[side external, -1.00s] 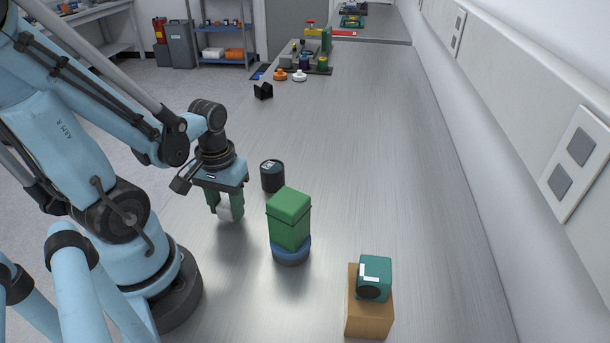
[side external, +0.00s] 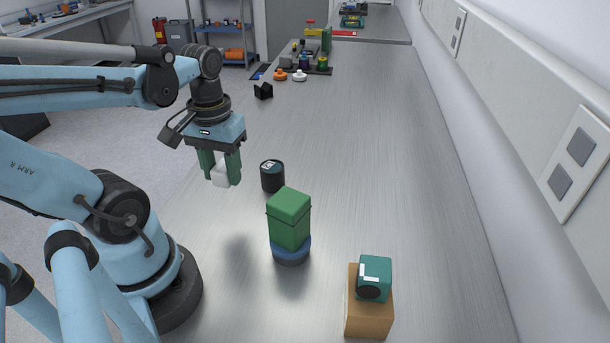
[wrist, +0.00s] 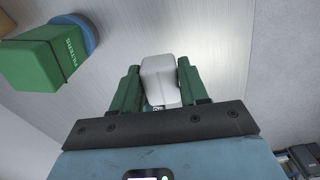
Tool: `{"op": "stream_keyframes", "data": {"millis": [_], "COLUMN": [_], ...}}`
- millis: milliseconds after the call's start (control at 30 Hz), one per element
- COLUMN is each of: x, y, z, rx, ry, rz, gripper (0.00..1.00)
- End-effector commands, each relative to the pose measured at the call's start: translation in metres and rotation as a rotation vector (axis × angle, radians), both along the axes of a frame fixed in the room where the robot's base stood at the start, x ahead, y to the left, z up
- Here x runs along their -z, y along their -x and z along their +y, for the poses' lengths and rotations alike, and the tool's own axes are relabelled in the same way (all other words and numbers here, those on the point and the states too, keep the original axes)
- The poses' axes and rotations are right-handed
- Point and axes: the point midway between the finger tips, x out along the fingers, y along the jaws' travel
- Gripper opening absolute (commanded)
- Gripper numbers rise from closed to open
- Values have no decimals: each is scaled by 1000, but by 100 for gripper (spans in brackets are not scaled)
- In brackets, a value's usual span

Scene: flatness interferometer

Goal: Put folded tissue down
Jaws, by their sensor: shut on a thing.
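My gripper (side external: 221,174) has green fingers and is shut on the folded tissue (side external: 220,175), a small white block. It holds the tissue in the air above the bench (side external: 400,190), near its left edge. A soft shadow lies on the bench below, apart from the tissue. In the wrist view the tissue (wrist: 161,80) sits between the two green fingers, with bare bench behind it.
A green box (side external: 288,220) stands on a blue round base (side external: 290,250), right of my gripper. A dark cylinder (side external: 272,177) stands close by. A teal device (side external: 375,278) sits on a tan block (side external: 368,318). The bench's right side is clear.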

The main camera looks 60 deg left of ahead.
Motion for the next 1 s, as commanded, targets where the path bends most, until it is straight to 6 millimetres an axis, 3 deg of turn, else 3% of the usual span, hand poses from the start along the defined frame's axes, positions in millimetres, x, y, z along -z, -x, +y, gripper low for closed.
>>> {"op": "stream_keyframes", "data": {"millis": [167,467,800,1000], "x": [-15,-33,-29,-18], "y": [-31,-108,-195,-230], "z": [-3,-23,-72,-104], "rx": [-9,-47,-92,-114], "ry": [0,-2,-3,-5], "rz": [0,1,2,2], "gripper": [16,16,16,16]}}
